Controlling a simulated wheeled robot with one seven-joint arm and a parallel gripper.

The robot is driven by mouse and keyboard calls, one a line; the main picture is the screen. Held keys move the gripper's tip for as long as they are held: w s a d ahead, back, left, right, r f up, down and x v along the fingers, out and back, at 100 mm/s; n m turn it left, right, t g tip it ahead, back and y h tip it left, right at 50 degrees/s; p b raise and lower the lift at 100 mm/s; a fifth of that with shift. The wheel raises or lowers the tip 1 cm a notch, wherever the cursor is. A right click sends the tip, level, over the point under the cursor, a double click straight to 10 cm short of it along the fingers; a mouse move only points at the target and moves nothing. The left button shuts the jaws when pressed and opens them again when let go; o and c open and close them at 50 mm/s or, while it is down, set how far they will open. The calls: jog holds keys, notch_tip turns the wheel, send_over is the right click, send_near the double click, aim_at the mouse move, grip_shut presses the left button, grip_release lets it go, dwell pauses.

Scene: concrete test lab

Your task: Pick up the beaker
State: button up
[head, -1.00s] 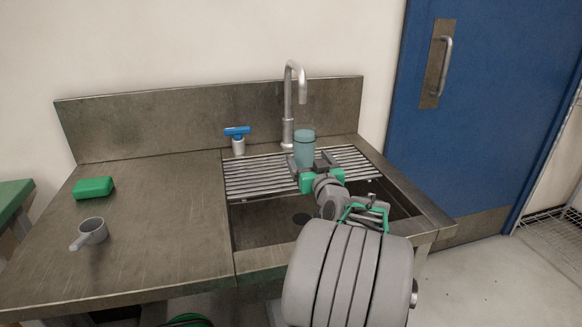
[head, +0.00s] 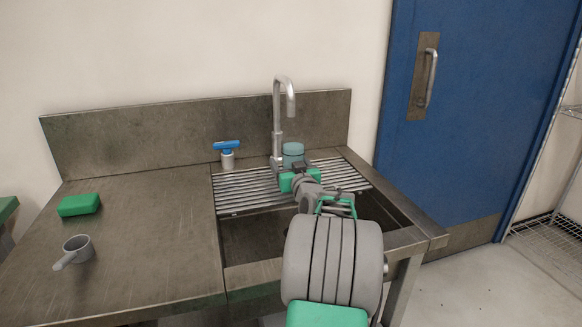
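The beaker (head: 293,150) is a teal, see-through cup. It appears upright at the back of the slatted drain rack, just right of the tap, with its lower part hidden behind my gripper. My gripper (head: 298,168) reaches over the sink from the front, with green parts at its base. Its fingers are directly in front of the beaker in this view. They are small and partly hidden, so I cannot tell whether they are apart or touch the beaker.
The drain rack (head: 235,193) spans the back of the sink (head: 255,240). The tap (head: 277,120) rises close to the beaker. A blue-topped valve (head: 227,152) is left. A green block (head: 79,205) and a grey handled cup (head: 78,249) sit on the left counter (head: 150,235), otherwise clear.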

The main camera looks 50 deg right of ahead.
grip_shut()
jog(key=shift+r, duration=0.1)
dwell(0.5)
